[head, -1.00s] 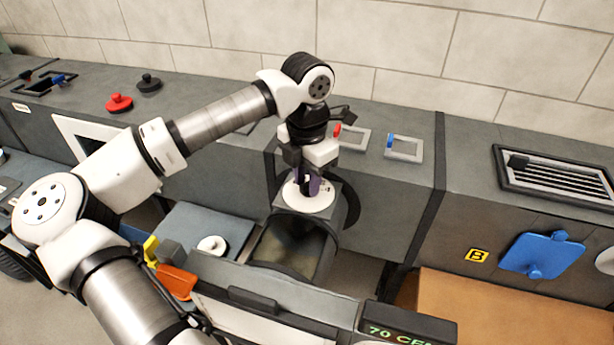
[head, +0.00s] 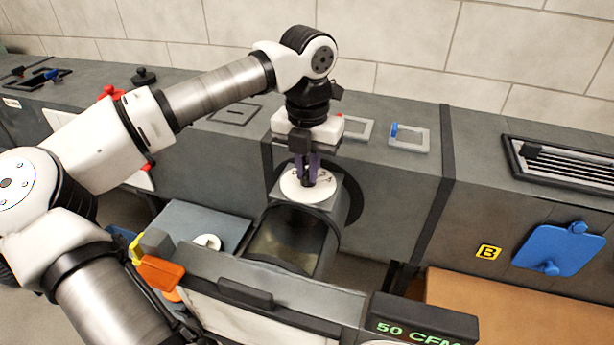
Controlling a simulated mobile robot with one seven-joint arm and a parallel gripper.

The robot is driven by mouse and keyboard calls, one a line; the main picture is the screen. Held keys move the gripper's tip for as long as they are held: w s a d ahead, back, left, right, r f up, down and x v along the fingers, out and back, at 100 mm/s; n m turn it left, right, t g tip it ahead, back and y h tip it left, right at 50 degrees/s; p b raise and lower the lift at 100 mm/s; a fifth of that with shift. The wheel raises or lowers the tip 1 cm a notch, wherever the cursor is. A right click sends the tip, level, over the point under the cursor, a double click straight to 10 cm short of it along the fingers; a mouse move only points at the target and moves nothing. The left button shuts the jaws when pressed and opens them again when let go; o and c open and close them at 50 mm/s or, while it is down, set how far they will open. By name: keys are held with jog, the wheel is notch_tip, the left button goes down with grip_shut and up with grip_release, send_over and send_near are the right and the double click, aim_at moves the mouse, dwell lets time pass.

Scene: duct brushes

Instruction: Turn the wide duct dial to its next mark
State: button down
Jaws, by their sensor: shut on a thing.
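The wide duct dial is a round white disc (head: 292,186) with dark marks, on top of the grey duct piece (head: 350,204) in the middle of the head view. My gripper (head: 309,180) points down over it, its purple fingers shut on the dial's dark knob. The fingers hide most of the knob, and I cannot read which mark it points to. A display (head: 420,330) at the bottom right reads 50 CFM in green.
An open duct mouth (head: 290,245) lies just below the dial. Slide gates with blue (head: 408,136) and red handles stand behind. A vent grille (head: 570,165), a blue plate (head: 553,250) and a yellow B label (head: 488,252) are at the right. A blue-grey tray (head: 195,225) lies left.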

jog(key=c, duration=1.5)
grip_release()
notch_tip(320, 180, up, 14)
jog(key=shift+f+b, duration=0.1)
jog(key=shift+b, duration=0.25)
